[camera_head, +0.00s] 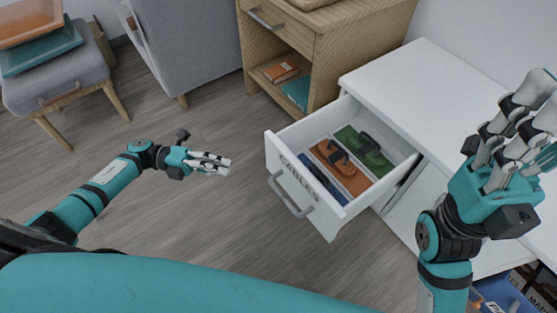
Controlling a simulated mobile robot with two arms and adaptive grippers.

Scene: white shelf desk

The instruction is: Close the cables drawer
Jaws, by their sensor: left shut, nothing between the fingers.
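The cables drawer (300,187) is a white drawer pulled out of the white desk (405,80), with "CABLES" lettered on its front and a grey bar handle (290,199). Inside lie a blue, an orange (340,168) and a green (366,150) piece, with dark cables on them. My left gripper (226,166) is shut and empty, in the air left of the drawer front and apart from it. My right gripper (532,112) is raised over the desk at the right, its fingers pointing up; whether it is open or shut is unclear.
A wooden cabinet (330,50) with books on its shelf stands behind the drawer. A grey stool (55,88) with stacked items and a grey cabinet (195,45) are at the back left. Boxes sit low at the bottom right. The floor left of the drawer is clear.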

